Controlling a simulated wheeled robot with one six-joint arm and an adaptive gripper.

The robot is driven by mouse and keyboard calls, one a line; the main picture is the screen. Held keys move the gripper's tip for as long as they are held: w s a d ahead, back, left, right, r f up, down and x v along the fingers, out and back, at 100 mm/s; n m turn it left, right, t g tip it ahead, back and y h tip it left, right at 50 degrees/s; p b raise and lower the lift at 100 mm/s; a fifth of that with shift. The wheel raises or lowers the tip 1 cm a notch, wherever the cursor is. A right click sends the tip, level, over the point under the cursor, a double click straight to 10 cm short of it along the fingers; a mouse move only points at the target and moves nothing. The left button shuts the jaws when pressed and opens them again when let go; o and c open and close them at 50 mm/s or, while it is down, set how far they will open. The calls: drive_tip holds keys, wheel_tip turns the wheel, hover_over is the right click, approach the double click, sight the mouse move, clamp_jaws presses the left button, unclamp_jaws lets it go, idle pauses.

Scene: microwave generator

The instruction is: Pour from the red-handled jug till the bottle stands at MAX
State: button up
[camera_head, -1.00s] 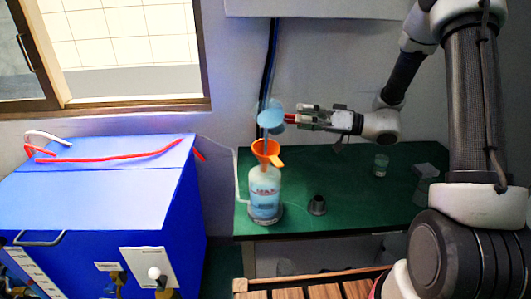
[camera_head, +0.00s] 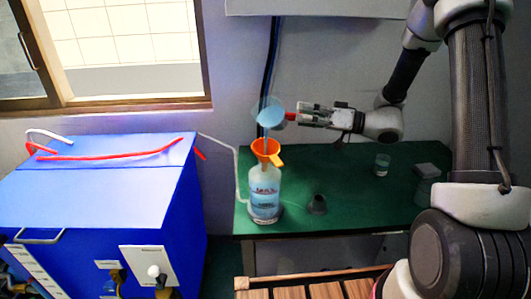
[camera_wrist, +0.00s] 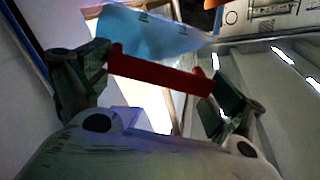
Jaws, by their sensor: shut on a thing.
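My gripper (camera_head: 297,117) is shut on the red handle (camera_wrist: 160,74) of the clear jug (camera_head: 268,113). The jug is tilted above the orange funnel (camera_head: 265,151) and holds blue liquid, which also shows in the wrist view (camera_wrist: 150,36). A thin bluish streak between jug and funnel looks like falling liquid. The funnel sits in the neck of the clear bottle (camera_head: 265,193), which stands upright on the green table. The bottle holds pale blue liquid up to about its shoulder. Its label is too small to read, so the exact level against a mark cannot be told.
A small glass (camera_head: 381,165) is farther right. A blue cabinet (camera_head: 120,200) stands at left, with a pale tube (camera_head: 238,165) running near the bottle. A slatted wooden surface (camera_head: 320,288) is in front.

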drive_tip(key=shift+r+n, duration=0.35)
drive_tip(key=shift+n, duration=0.05)
idle(1.0)
drive_tip(key=shift+s+f+n+p, duration=0.1)
drive_tip(key=shift+n+p, duration=0.4)
drive_tip(key=shift+p, duration=0.05)
idle(1.6)
